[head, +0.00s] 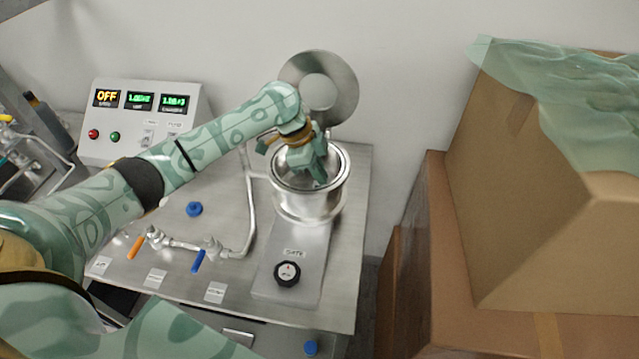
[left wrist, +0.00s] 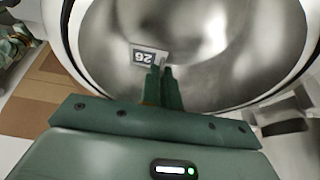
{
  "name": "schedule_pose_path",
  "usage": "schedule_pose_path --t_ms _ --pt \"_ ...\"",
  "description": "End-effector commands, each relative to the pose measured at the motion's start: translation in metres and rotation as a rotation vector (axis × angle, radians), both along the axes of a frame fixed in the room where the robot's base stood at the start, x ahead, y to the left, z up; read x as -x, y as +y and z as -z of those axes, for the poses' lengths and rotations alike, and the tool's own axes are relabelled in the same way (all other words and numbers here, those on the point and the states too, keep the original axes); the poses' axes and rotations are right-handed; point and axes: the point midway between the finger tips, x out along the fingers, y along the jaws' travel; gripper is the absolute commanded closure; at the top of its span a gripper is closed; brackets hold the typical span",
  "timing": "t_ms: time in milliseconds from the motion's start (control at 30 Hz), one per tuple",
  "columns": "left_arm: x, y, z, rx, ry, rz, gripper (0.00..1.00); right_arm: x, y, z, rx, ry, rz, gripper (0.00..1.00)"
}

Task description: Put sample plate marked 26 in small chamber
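The small chamber (head: 312,206) is a round steel pot with an open top, on the right part of the metal bench. My left gripper (head: 320,180) reaches down into its mouth. In the left wrist view, its two fingers (left wrist: 163,80) are close together, with the steel inner wall of the chamber (left wrist: 225,50) around them. The sample plate marked 26 (left wrist: 145,57) is at the fingertips, its number upside down, and the fingers look shut on its edge. In the head view the plate is hidden. Whether it touches the chamber floor cannot be told. My right gripper is not in view.
The round lid (head: 345,88) with a window stands open behind the chamber. In front are a black gate knob (head: 287,273), pipes, and orange and blue valve handles (head: 198,261). A control panel (head: 140,120) stands back left. Cardboard boxes (head: 540,190) crowd the right side.

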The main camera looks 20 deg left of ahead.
Motion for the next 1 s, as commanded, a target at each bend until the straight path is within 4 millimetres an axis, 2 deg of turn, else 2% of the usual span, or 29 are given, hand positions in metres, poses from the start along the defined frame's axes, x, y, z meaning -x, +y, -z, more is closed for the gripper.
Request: schedule_pose_path --t_ms 33,100,200,467,567,600,867,1000 --pt "0.001 0.000 0.014 0.000 0.005 -0.002 1.00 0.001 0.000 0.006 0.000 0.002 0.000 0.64" --pt "0.001 0.000 0.027 0.000 0.005 -0.001 1.00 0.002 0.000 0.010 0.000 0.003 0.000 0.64" --pt "0.000 0.000 0.036 0.001 0.003 -0.001 1.00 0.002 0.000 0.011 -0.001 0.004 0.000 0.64" --pt "0.000 0.000 0.035 -0.001 0.002 -0.001 1.00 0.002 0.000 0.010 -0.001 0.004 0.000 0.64" --pt "0.000 0.000 0.035 -0.001 0.002 -0.001 0.77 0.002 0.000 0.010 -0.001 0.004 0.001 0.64" --pt "0.000 0.000 0.035 -0.001 0.002 -0.001 0.75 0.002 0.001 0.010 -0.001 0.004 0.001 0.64" --pt "0.000 0.000 0.034 -0.001 0.002 -0.001 0.75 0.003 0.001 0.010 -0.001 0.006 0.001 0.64" --pt "0.001 0.006 0.019 -0.002 -0.001 -0.001 0.75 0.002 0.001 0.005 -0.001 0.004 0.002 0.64"
